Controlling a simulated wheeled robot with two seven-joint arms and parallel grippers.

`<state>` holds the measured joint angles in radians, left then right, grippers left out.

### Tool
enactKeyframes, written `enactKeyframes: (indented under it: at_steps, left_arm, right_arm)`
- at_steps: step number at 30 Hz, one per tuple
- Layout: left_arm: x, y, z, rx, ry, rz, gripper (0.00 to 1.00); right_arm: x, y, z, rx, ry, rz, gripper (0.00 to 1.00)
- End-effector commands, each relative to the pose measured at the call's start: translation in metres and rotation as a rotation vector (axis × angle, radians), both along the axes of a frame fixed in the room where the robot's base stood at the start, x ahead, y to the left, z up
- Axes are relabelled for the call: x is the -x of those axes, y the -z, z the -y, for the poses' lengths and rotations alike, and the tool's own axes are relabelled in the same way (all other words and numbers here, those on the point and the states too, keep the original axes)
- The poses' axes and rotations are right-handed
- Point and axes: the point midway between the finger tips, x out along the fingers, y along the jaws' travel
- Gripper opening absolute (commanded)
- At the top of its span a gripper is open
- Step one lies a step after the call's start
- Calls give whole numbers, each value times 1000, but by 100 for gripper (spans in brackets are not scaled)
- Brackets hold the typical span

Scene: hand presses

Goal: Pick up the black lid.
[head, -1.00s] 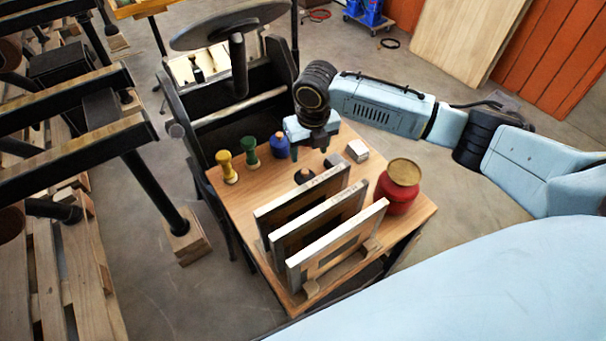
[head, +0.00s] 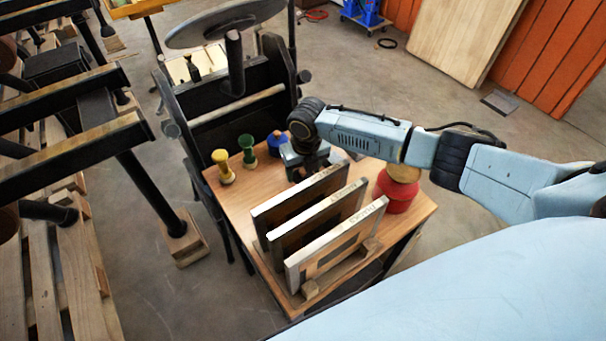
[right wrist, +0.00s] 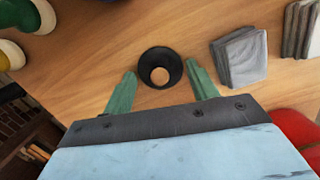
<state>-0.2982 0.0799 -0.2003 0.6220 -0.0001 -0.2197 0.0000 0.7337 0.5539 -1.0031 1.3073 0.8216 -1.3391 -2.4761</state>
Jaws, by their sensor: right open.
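The black lid (right wrist: 148,62), a small round black piece with a tan round centre, lies on the wooden table top in the right wrist view. My right gripper (right wrist: 162,76) is open, its two green fingers pointing toward the lid, one to each side of it. The fingers look apart from the lid; their height above the table is hard to tell. In the head view my right gripper (head: 303,172) is over the table behind the standing frames, and the lid is hidden there. My left gripper is not in view.
Three upright frames (head: 336,248) stand in front of my right gripper on the table (head: 238,200). Yellow (head: 222,166), green (head: 247,150) and blue (head: 275,142) handled pieces stand to the left. A red jar (head: 398,196) is at the right.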

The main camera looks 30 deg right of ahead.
Motion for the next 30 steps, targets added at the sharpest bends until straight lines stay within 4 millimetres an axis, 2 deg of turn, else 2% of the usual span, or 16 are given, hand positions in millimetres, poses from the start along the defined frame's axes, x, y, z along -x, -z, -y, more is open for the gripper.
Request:
enactKeyframes:
  at_steps: [1,12,14,25,30]
  left_arm:
    - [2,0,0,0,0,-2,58]
    - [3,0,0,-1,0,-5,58]
    - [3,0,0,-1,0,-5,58]
    - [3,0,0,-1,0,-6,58]
    - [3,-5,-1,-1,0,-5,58]
  right_arm:
    - [0,0,0,0,0,0,54]
    - [1,0,0,1,0,-2,6]
    - [1,1,0,1,0,-3,0]
    - [2,-1,1,2,0,-6,0]
    - [1,-26,1,2,-1,-2,0]
